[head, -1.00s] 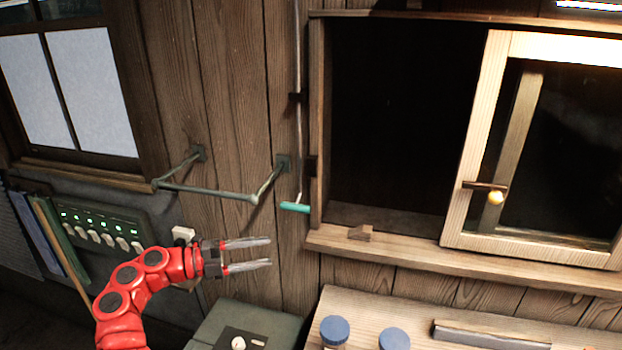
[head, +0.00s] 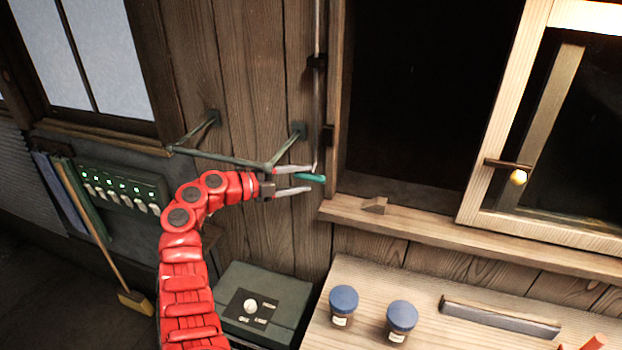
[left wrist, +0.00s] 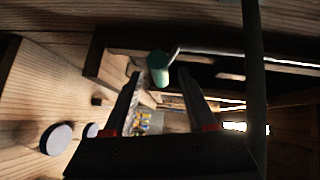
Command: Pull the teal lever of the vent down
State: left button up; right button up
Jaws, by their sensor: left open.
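The teal lever (head: 309,177) is a short bar at the lower end of a thin vertical rod (head: 318,95) beside the window opening. My left gripper (head: 309,180) is open, its two fingers pointing right toward the lever. In the head view the upper fingertip overlaps the lever's left end. In the left wrist view the lever (left wrist: 158,68) shows as a rounded teal end just ahead of and between the fingertips; whether they touch it I cannot tell. My right gripper is not in view.
A green wall rail (head: 220,157) runs just above and behind my left gripper. The wooden sill (head: 450,228) lies to the right with a small wedge (head: 375,205). Below are a green box (head: 290,300) and a bench with jars (head: 343,303).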

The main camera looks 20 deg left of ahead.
pick_arm(q)
jog(key=shift+x, duration=1.5)
grip_shut()
